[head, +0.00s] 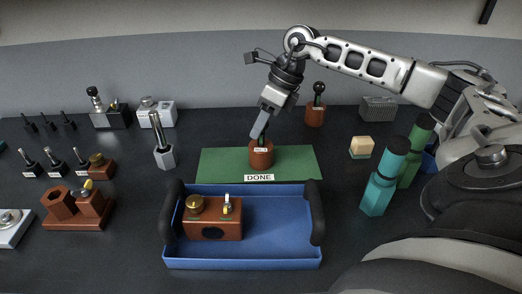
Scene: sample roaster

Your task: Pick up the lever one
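My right gripper (262,124) points down over a small brown round pot (261,155) with a white label and a dark stem, standing on the green mat. One grey finger shows beside the stem; the other is hidden, so I cannot tell whether it is shut on it. A similar brown pot (315,117) with a black ball-topped stem stands behind to the right. A brown box (213,232) with a brass knob and a small upright lever (228,204) sits in the blue tray. A grey hexagonal block (164,157) with a metal lever stands at left. My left gripper is out of view.
The blue tray (280,256) with dark handles is at front centre, its right half empty. The green mat (300,166) is marked DONE. Teal (378,192) and green (409,168) bottles stand at right. Several labelled stands and a brown holder (76,222) fill the left.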

